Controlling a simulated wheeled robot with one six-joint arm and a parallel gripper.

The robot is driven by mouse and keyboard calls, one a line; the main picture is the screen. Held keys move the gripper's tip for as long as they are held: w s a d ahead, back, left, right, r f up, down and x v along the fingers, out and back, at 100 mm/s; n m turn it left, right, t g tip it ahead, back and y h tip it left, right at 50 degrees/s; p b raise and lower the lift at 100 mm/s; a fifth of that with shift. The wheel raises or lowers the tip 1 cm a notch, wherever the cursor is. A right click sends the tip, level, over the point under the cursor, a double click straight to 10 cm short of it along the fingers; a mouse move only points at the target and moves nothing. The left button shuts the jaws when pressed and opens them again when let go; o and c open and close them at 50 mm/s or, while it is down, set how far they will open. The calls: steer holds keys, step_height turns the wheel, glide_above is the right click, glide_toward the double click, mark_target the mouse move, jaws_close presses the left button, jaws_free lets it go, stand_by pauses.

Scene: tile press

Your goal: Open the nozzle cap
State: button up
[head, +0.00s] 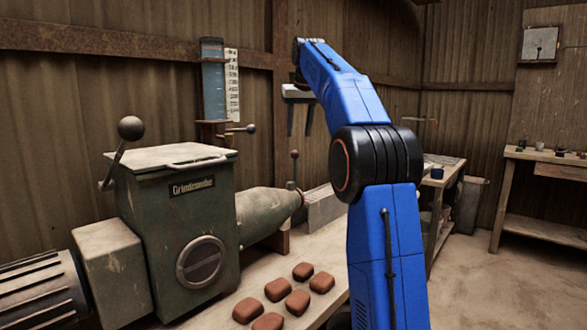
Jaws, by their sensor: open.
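The green machine (165,215) stands on the bench at the left, with a tapering nozzle (262,210) pointing right. A small rusty brown piece (300,197) shows at the nozzle's narrow end. It may be the nozzle cap; its exact shape and whether it is shut are too small to tell. A thin upright lever with a dark knob (295,154) rises by the nozzle's end. My gripper (299,134) points down with its two fingers apart and empty.
Several reddish-brown blocks (301,271) lie on the bench in front of the nozzle. A grey ribbed block (324,206) stands right of the nozzle, partly hidden by my arm. A water gauge (213,85) hangs on the wall behind. Tables (545,157) stand at the right beyond open floor.

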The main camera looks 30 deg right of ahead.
mark_target(295, 163)
steer(key=x, duration=1.7)
steer(key=shift+w, duration=0.1)
steer(key=shift+d, duration=0.1)
jaws_close()
